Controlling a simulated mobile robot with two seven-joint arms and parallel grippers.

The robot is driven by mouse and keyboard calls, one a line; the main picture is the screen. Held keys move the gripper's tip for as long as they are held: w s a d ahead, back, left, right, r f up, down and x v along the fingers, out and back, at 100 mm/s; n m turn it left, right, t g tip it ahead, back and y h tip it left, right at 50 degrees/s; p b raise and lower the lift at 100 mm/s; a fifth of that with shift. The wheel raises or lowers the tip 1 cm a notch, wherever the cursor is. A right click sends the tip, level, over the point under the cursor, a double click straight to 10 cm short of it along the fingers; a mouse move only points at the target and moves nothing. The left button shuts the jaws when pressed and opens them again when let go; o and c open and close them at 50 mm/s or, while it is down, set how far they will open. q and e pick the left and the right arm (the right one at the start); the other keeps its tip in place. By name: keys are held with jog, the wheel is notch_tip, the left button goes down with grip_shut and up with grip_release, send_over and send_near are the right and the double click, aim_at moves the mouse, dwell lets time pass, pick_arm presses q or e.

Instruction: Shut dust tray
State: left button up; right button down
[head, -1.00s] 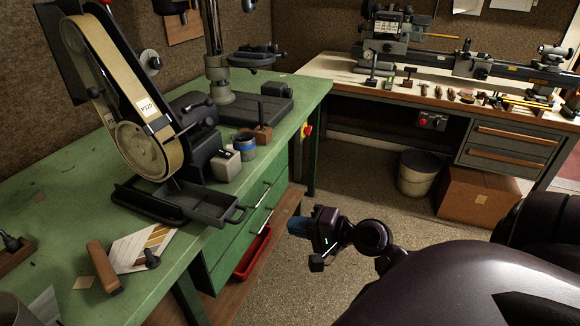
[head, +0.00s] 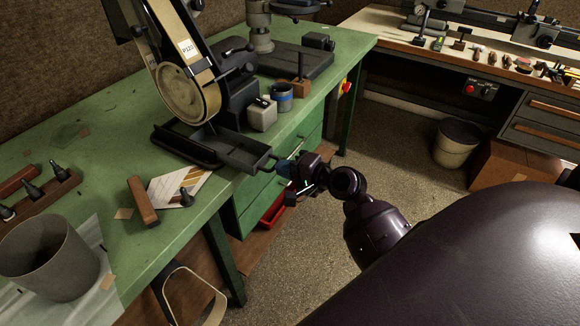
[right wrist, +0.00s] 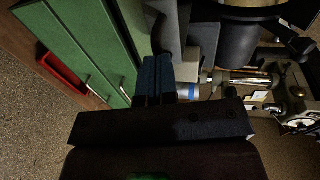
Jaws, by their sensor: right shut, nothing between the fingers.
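The dust tray (head: 232,150) is a dark grey, shallow open tray at the foot of the belt sander (head: 185,90) on the green bench. It sticks out from the sander's base toward the bench's front edge, with a loop handle at its outer end. My right gripper (head: 284,169) has blue fingertips and is shut and empty. Its tips are at the tray handle, touching or very close; I cannot tell which. The blue fingers also show in the right wrist view (right wrist: 154,78), pressed together. My left gripper is not in view.
A pale block (head: 262,115) and a blue jar (head: 282,97) stand right of the tray. A grey bin (head: 50,258) stands at lower left. Green drawers (head: 262,197) sit below the bench edge.

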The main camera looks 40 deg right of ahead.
aim_at(243, 157)
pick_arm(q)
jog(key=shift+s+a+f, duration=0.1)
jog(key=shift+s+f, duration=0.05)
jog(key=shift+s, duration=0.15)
